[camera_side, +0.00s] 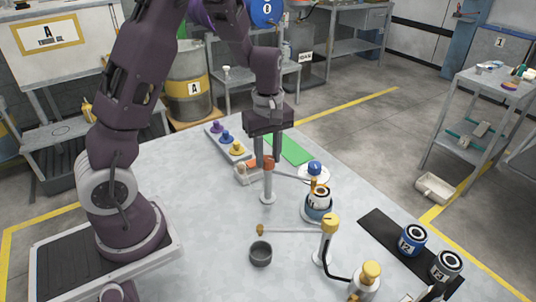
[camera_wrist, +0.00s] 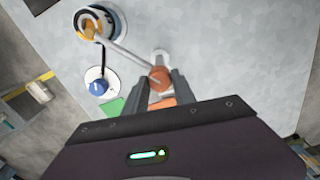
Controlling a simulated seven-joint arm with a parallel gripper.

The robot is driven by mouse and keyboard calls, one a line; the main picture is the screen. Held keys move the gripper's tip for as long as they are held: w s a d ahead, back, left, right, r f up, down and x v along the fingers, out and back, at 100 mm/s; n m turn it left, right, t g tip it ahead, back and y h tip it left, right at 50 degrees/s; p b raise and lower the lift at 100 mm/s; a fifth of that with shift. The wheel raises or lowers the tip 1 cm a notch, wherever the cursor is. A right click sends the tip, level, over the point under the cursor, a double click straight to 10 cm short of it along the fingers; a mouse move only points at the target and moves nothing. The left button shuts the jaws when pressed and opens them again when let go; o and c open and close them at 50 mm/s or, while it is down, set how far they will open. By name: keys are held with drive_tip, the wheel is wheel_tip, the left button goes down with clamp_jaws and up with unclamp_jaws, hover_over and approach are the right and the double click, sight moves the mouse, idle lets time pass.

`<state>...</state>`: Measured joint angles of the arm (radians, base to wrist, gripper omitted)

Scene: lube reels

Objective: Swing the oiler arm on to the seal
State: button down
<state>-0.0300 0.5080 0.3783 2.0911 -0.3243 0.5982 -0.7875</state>
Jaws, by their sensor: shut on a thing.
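A white post (camera_side: 268,187) with an orange knob (camera_side: 268,162) on top stands on the pale table. The knob also shows in the wrist view (camera_wrist: 159,78), between my fingertips. A thin oiler arm (camera_side: 290,176) runs from the knob to the labelled can (camera_side: 319,198); in the wrist view the oiler arm (camera_wrist: 125,52) reaches the can's top at the upper left. My gripper (camera_side: 267,163) points down and is shut on the orange knob. The exact contact is partly hidden. I cannot tell whether the arm's far end touches the seal.
A second post with a yellow cap (camera_side: 330,221) stands in front, its rod reaching left above a dark cup (camera_side: 261,253). A blue-capped bottle (camera_side: 315,168) stands behind the can. Two cans (camera_side: 413,240) sit on a black mat (camera_side: 379,232). The table's left middle is clear.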

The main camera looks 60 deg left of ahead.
drive_tip(key=c, duration=1)
unclamp_jaws()
drive_tip(key=shift+c, duration=0.2)
drive_tip(key=shift+r, duration=0.1)
wheel_tip(320, 180, up, 7)
drive_tip(key=shift+f, duration=0.15)
drive_tip(key=shift+d+r, duration=0.15)
drive_tip(key=shift+r, duration=0.15)
drive_tip(key=s+d+r+m+t, duration=0.2)
drive_tip(key=s+d+r+m, duration=0.3)
drive_tip(key=s+m, duration=0.3)
drive_tip(key=s+d+r+m+t, duration=0.3)
drive_tip(key=s+d+r+m, duration=0.2)
drive_tip(key=s+m, duration=0.3)
drive_tip(key=s, duration=0.4)
drive_tip(key=shift+d+r+t, duration=0.25)
drive_tip(key=shift+d+t, duration=0.05)
drive_tip(key=shift+d, duration=0.1)
